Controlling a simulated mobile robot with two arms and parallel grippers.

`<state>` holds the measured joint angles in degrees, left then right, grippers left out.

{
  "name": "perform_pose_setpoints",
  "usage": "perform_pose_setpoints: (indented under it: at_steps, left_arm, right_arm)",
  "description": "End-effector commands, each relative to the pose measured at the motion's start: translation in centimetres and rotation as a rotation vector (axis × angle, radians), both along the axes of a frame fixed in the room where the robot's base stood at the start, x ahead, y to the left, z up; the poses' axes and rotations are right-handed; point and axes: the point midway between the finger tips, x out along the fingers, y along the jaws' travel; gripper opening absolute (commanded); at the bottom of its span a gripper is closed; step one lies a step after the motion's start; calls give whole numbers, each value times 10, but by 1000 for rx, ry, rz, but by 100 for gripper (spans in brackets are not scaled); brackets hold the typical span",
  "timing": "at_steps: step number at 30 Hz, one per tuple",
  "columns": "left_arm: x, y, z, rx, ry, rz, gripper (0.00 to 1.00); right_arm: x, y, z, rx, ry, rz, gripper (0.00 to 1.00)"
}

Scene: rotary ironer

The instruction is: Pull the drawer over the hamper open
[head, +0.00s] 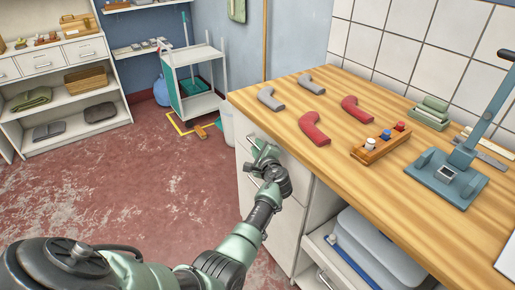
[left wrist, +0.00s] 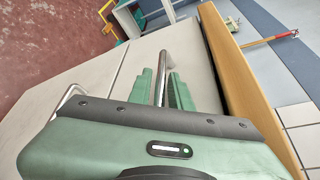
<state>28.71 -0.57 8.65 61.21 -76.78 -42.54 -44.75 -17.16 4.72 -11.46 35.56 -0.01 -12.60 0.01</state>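The drawer (head: 246,140) is at the top left end of the wood-topped counter, just under the worktop. Its front looks flush with the cabinet, though my gripper covers part of it. In the left wrist view, its metal bar handle (left wrist: 163,65) runs between the two green fingers of my left gripper (left wrist: 164,90). The fingers are close together on both sides of the bar. In the head view my left gripper (head: 264,152) is at the drawer front. A taller front (head: 250,195) with its own handle is below; no hamper is visible inside it. My right gripper is out of view.
The worktop (head: 330,165) overhangs close above the gripper. It holds grey and red bent pieces, a wooden block (head: 380,145) and a blue-grey press (head: 447,175). An open compartment with grey items (head: 375,250) is at lower right. The red floor (head: 120,185) to the left is clear.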

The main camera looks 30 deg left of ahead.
Motion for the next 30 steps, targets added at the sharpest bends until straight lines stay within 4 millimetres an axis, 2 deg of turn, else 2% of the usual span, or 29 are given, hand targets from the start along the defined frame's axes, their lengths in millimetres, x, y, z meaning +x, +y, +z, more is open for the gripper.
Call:
perform_pose_setpoints:
  at_steps: [4, 5, 6, 7, 30]
  left_arm:
    - [0, 0, 0, 0, 0, 0, 20]
    - [0, 0, 0, 0, 0, 0, 17]
    - [0, 0, 0, 0, 0, 0, 6]
    - [0, 0, 0, 0, 0, 0, 0]
    - [0, 0, 0, 0, 1, 0, 0]
  right_arm:
    - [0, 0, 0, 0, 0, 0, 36]
    - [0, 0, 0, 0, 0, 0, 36]
    - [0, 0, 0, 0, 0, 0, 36]
    - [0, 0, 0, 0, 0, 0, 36]
    - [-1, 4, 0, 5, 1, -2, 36]
